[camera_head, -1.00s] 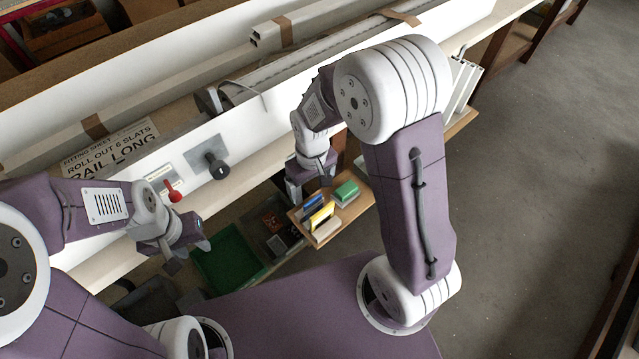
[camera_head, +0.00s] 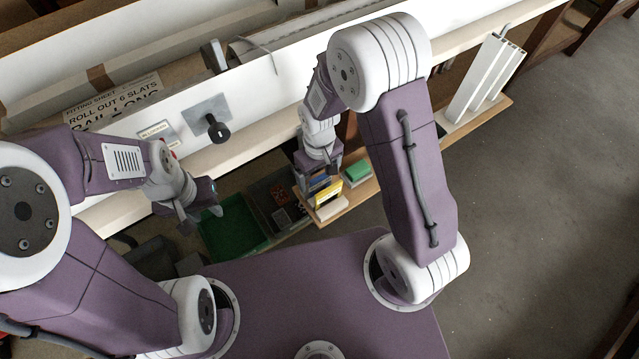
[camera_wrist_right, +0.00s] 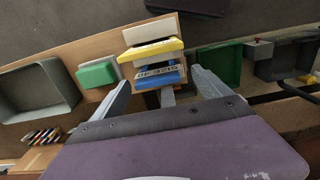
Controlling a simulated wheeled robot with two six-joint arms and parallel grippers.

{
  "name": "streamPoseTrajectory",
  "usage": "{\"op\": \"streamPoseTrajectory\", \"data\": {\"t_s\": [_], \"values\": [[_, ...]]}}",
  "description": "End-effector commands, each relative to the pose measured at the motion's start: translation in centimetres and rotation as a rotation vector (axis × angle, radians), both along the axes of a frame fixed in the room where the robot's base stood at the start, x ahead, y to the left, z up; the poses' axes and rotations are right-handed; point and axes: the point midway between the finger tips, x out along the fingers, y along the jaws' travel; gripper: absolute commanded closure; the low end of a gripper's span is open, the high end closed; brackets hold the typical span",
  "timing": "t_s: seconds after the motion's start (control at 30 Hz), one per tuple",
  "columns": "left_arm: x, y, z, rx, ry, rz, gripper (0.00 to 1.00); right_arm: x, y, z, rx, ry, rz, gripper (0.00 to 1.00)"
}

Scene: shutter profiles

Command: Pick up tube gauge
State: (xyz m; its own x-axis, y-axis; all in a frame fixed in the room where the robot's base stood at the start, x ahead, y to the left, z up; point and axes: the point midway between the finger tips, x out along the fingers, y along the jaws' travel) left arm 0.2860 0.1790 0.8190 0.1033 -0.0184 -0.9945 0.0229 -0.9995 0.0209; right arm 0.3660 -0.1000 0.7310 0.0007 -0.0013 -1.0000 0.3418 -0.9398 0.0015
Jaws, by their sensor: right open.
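A small group of upright pieces stands on a wooden shelf: a blue piece with a lettered white label (camera_wrist_right: 158,76), a yellow piece (camera_wrist_right: 150,50) and a cream block (camera_wrist_right: 150,30). The blue and yellow pieces (camera_head: 328,192) also show in the head view. I cannot tell for certain which is the tube gauge. My right gripper (camera_wrist_right: 158,80) is open, its fingers on either side of the blue piece's near end; contact is unclear. In the head view my right gripper (camera_head: 318,182) is directly over the blue piece and partly hides it. My left gripper (camera_head: 200,220) is open and empty at the left.
A green block (camera_head: 357,172) lies beside the pieces on the shelf (camera_head: 362,192). A green bin (camera_head: 228,238) and a grey bin with small parts (camera_head: 262,205) stand to the left. White profiles (camera_head: 485,75) lean at the right. A black knob (camera_head: 217,130) juts from the bench.

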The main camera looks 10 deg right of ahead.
Motion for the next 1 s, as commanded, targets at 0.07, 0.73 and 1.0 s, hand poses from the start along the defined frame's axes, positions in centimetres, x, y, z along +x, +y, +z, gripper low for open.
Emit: {"op": "streamPoseTrajectory", "data": {"t_s": [0.07, 0.73, 1.0], "values": [[0.0, 0.0, -0.7, 0.0, 0.0, 0.0, 0.64, 0.0, -0.2, -1.7, -0.002, 0.005, -0.001, 0.13], [0.0, 0.0, -1.4, 0.0, 0.0, 0.0, 0.64, 0.2, -0.2, -4.8, 0.0, 0.001, 0.0, 0.74], [0.0, 0.0, -1.2, 0.0, 0.0, 0.0, 0.64, 0.3, -0.2, -4.4, 0.0, 0.0, 0.0, 0.78]]}}
